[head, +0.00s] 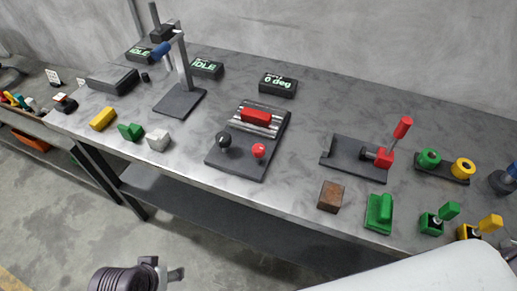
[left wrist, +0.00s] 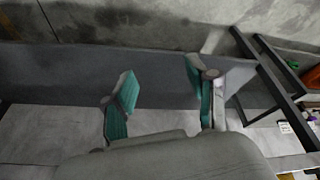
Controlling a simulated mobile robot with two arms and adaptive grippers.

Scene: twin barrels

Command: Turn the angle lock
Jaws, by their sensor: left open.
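A dark fixture (head: 235,160) sits mid-table with a red block (head: 256,116) on a silver ribbed bed, a black ball knob (head: 223,139) and a red ball knob (head: 259,150). Behind it a black display (head: 278,85) reads "0 deg". I cannot tell for certain that this fixture is the angle lock. My left gripper (head: 172,274) is at the bottom of the head view, in front of the table and apart from everything on it. In the left wrist view its teal-padded fingers (left wrist: 160,78) are spread and empty. My right gripper is out of view.
On the grey table (head: 330,110), a red-handled clamp (head: 383,157) stands right of the fixture, with a brown block (head: 331,196) and green block (head: 379,213) in front. Bare floor (head: 60,220) lies before the table.

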